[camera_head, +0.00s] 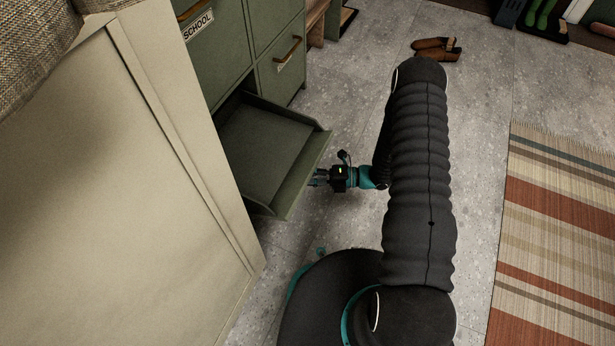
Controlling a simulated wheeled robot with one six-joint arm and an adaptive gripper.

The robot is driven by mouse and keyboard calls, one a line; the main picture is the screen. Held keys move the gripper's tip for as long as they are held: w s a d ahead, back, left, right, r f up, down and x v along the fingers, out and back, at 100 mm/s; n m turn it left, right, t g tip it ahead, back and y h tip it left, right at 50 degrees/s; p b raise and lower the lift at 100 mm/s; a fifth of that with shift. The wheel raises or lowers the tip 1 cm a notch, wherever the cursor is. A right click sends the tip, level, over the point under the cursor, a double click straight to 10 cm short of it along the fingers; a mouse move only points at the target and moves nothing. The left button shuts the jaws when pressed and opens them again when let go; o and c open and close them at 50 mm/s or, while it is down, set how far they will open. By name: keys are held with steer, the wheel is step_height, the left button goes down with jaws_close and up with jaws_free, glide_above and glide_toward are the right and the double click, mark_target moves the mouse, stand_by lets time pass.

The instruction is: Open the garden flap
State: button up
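A green cabinet (218,67) with several flaps stands at upper left. Its lower left flap (262,150) is swung out from the cabinet and shows its inner side. Its front face is turned away, so any label on it is hidden, and I cannot read "garden" anywhere. The flap above it carries a "SCHOOL" label (199,25) and a brass handle. My gripper (316,178) is low, just right of the open flap's outer edge. Its fingertips point left at that edge. Whether they touch it or hold anything is too small to tell.
A large beige panel (110,190) fills the left foreground, close to the flap. Brown shoes (436,49) lie on the floor behind my arm. A striped rug (560,240) lies at right. Grey floor between rug and cabinet is mostly clear.

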steer(key=d, duration=1.2)
steer(key=shift+s+r, duration=0.4)
steer(key=shift+r, duration=0.05)
